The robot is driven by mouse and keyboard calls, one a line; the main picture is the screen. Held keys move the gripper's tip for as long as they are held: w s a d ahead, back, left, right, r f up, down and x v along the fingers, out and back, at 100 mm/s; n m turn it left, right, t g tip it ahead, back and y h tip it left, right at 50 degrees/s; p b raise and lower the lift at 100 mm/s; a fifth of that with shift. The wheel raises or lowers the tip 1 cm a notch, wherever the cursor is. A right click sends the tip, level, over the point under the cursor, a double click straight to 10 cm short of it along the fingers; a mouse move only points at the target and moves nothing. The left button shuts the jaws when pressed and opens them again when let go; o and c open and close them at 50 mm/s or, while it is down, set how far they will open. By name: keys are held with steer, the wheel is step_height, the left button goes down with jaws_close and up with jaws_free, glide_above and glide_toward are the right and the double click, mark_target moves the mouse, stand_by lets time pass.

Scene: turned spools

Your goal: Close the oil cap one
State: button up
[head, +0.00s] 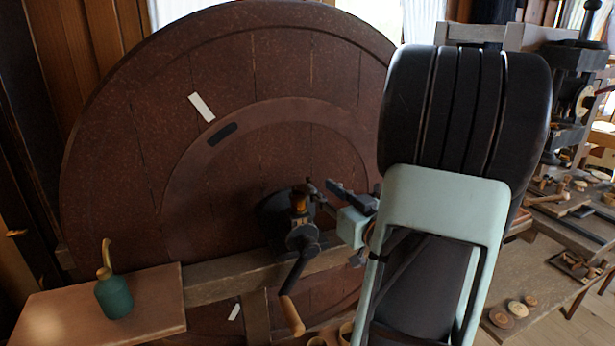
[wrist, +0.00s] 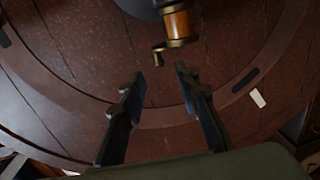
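The oil cup (head: 299,198) is a small amber cylinder with brass ends, upright on the dark bearing in front of the big wheel. In the wrist view its amber body (wrist: 177,22) shows at the top, with a brass end (wrist: 178,41). A small brass bent piece (wrist: 158,51), perhaps the cap, sticks out to the side of that end; its exact position is hard to tell. My gripper (wrist: 160,78) is open and empty, its fingers apart below the cup in the wrist view. In the head view my gripper (head: 338,196) is just right of the cup.
The large brown wheel (head: 170,130) stands close behind. A crank with a wooden handle (head: 292,316) hangs below the bearing. A green oil can (head: 114,296) stands on a wooden board (head: 40,318) at left. A bench (head: 530,275) with turned pieces is at right.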

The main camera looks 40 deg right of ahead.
mark_target(310, 180)
steer(key=w, duration=0.5)
steer(key=w+d+p, duration=0.1)
steer(key=w, duration=0.1)
steer(key=shift+w, duration=0.25)
steer(key=shift+c, duration=0.6)
jaws_close()
